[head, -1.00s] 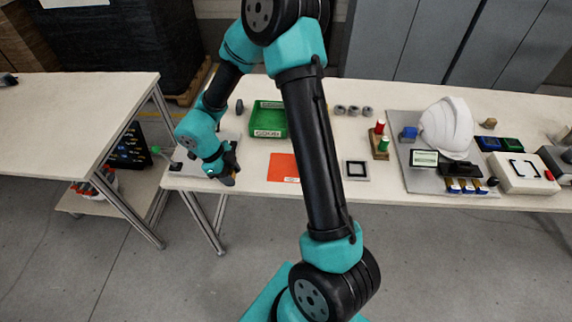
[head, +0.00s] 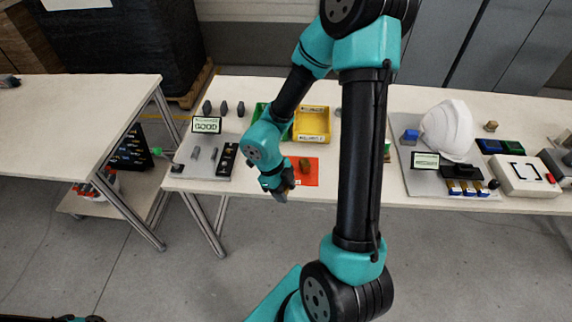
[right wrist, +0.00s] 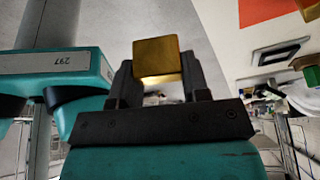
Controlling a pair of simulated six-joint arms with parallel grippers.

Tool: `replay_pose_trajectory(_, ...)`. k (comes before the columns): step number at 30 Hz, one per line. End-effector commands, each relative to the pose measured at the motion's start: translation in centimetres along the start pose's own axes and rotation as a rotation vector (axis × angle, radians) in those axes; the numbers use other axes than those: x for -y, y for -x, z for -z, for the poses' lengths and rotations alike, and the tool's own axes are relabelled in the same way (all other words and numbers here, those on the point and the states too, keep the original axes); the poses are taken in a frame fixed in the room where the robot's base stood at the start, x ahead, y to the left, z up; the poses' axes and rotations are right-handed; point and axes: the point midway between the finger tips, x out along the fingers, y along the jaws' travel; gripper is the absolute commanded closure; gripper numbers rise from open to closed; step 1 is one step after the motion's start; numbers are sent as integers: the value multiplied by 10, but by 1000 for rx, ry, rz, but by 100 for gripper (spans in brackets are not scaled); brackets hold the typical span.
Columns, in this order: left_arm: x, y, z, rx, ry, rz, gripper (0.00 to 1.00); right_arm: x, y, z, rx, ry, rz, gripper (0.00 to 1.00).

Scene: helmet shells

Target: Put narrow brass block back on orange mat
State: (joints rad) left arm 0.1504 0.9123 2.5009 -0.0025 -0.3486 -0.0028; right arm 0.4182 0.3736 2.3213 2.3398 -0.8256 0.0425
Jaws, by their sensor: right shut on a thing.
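My right gripper (head: 281,193) is shut on a brass block, taken to be the narrow one (right wrist: 157,57), which shows square-ended between the two jaws in the right wrist view. In the head view the gripper is at the front left part of the orange mat (head: 312,181), near the table's front edge, and the held block cannot be made out there. The mat also shows at the top of the right wrist view (right wrist: 262,10), apart from the block. Another brownish block (head: 304,166) stands on the mat, right of the gripper. My left gripper is not in view.
A yellow bin (head: 312,139) and a partly hidden green bin (head: 259,109) stand behind the mat. A grey plate (head: 190,171) with a GOOD sign (head: 206,125) and small parts lies to the left. A white helmet shell (head: 446,128) stands to the right.

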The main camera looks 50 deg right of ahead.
Motion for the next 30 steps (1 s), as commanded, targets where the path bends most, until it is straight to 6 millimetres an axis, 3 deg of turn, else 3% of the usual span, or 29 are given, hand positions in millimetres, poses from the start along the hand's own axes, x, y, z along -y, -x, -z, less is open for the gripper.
replay_pose_trajectory(21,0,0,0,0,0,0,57,123,10,-58,0,-2,0,92)
replay_pose_trajectory(30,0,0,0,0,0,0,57,132,11,-62,0,0,1,92)
